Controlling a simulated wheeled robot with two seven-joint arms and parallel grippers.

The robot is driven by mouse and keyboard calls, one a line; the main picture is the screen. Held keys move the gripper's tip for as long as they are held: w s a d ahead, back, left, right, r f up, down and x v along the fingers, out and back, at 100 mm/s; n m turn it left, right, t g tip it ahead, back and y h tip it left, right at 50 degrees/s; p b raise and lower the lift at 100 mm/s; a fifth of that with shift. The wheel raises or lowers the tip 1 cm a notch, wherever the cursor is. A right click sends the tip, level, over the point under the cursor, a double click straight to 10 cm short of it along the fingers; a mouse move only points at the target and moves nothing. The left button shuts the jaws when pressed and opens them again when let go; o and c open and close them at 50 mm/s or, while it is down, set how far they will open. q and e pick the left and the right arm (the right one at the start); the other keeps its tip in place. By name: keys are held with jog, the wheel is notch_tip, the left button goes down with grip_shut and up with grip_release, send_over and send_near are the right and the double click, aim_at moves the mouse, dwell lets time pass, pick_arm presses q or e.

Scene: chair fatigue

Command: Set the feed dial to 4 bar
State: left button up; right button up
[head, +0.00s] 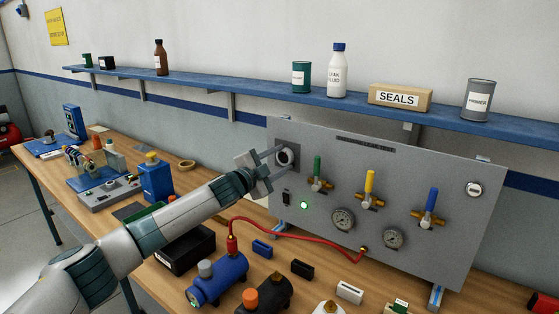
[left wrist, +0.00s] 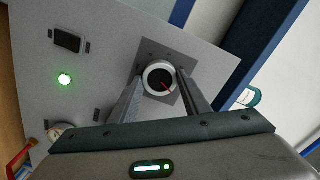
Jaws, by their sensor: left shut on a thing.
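The feed dial (head: 285,157) is a round knob with a pale ring and dark face at the upper left of the grey panel (head: 440,165). In the left wrist view the two fingers (left wrist: 158,90) flank the ring. The scale around the dial is too small to read. My right gripper is not in view.
Green (head: 318,167), yellow (head: 370,182) and blue (head: 430,200) valve handles stand on the panel, with two gauges below. A green light (head: 305,205) glows. A red hose (head: 290,232) runs from the panel to a fitting above the bench. A blue shelf (head: 250,103) hangs above.

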pick_arm(q)
jog(key=m, duration=0.3)
jog(key=shift+m, duration=0.3)
dwell(0.4)
jog(key=o, duration=1)
jog(key=shift+o, duration=0.2)
jog(key=shift+s+a, duration=0.1)
jog(key=shift+v, duration=0.85)
jog(key=b+v, duration=0.4)
jog(key=v, duration=1.1)
jog(key=shift+s+b, duration=0.2)
jog(key=shift+b, duration=0.1)
